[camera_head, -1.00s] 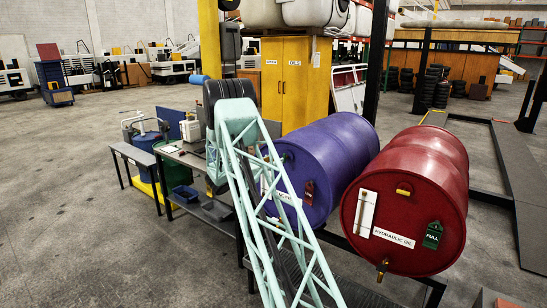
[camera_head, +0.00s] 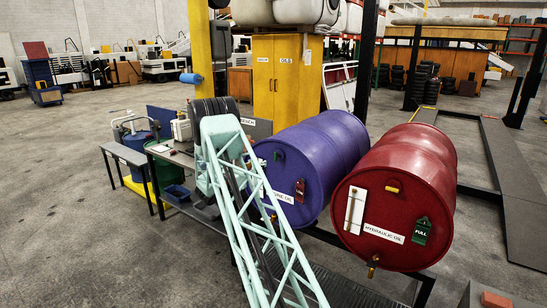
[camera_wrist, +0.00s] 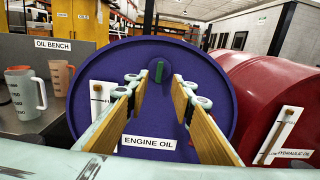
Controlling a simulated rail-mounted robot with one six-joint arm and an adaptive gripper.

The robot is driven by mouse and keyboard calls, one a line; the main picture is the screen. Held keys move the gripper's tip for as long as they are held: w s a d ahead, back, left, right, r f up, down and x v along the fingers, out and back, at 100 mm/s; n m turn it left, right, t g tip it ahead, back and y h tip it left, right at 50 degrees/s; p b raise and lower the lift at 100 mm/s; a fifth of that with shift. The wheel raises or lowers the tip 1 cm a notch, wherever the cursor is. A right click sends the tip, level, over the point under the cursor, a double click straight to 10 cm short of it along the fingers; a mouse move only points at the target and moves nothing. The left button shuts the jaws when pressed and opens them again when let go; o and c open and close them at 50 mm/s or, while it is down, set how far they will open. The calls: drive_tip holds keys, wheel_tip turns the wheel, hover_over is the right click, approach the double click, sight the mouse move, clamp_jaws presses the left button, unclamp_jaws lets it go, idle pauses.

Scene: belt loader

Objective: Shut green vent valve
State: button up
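The green vent valve (camera_wrist: 159,72) is a small green piece near the top of the purple engine oil drum's (camera_wrist: 210,105) round end face. It also shows as a small green spot in the head view (camera_head: 278,155), on the purple drum (camera_head: 312,165). The valve stands about upright in the wrist view. My gripper (camera_wrist: 158,84) is open and empty, its two wood-coloured fingers pointing at the drum face with the valve framed between their tips. I cannot tell how far the tips are from it.
A red hydraulic oil drum (camera_head: 400,195) lies close on the right, with a brass tap (camera_head: 373,264) below. The oil bench (camera_wrist: 42,85) with measuring jugs (camera_wrist: 24,92) stands at left in the wrist view. A yellow cabinet (camera_head: 288,80) stands behind. Floor at the left is open.

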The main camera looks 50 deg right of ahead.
sight(275, 155)
drive_tip(key=shift+w+d+p, duration=0.15)
drive_tip(key=shift+d+p, duration=0.5)
drive_tip(key=shift+d, duration=6.1)
clamp_jaws()
